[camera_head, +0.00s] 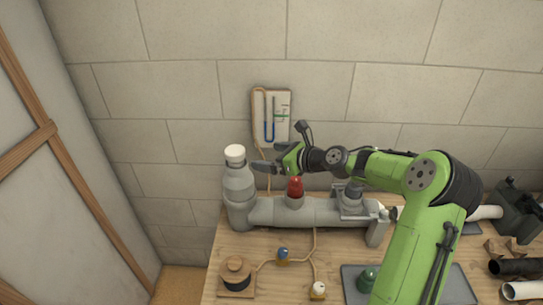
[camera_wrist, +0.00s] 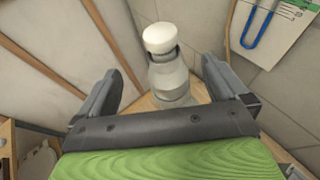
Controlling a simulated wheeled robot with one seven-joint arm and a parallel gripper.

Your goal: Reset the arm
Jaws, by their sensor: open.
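My gripper (camera_head: 262,168) is at the end of my green arm, above the left part of the grey pipe assembly in the head view. In the wrist view my gripper (camera_wrist: 160,85) has its two fingers spread wide with nothing between them. Beyond them stands the upright grey pipe end (camera_head: 238,190) with a white cap (camera_head: 235,153). The white cap also shows in the wrist view (camera_wrist: 160,38), ahead of the fingers. The cap sits on top of the pipe, and my fingers appear apart from it.
A red cap (camera_head: 295,187) stands on the horizontal grey pipe (camera_head: 325,210), below my wrist. A gauge board (camera_head: 271,117) hangs on the block wall behind. A spool (camera_head: 236,273), a blue knob (camera_head: 282,254) and a white knob (camera_head: 318,289) sit on the wooden bench. Loose pipes (camera_head: 515,267) lie at right.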

